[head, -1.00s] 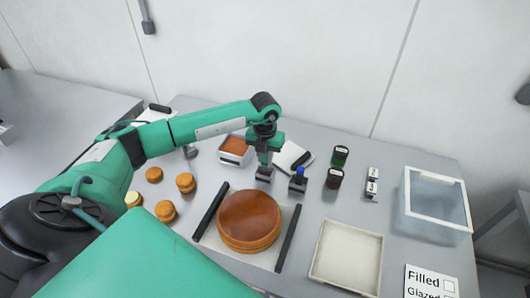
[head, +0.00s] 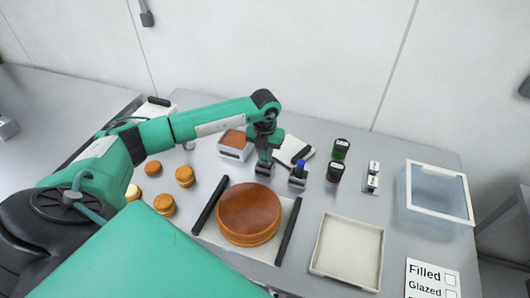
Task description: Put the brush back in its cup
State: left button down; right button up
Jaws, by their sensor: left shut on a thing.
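My left gripper (head: 264,168) points down over the table, behind the round cake. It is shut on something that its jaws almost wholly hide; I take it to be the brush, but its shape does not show. The brush's cup is not clear to me. A small grey thing (head: 188,146), partly hidden behind my left arm, may be it. A dark and grey holder (head: 298,181) with a blue-topped stick stands just right of the gripper, apart from it. My right gripper is out of view.
The cake (head: 248,213) sits on a pale mat between two black bars. An orange-filled white tub (head: 234,153) stands left of the gripper. A black item (head: 302,155) lies on a white cloth behind. Dark jars (head: 335,171), an empty tray (head: 348,251) and a clear bin (head: 438,214) are right.

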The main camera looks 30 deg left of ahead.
pick_arm(q)
jog(key=shift+f, duration=0.2)
jog(key=c, duration=1.2)
grip_release()
jog(key=shift+r, duration=0.1)
jog(key=shift+r+b, duration=0.4)
notch_tip(320, 180, up, 12)
jog(key=b, duration=0.3)
jog(key=shift+f+b, duration=0.25)
jog(key=shift+b, duration=0.15)
jog(key=shift+r, duration=0.7)
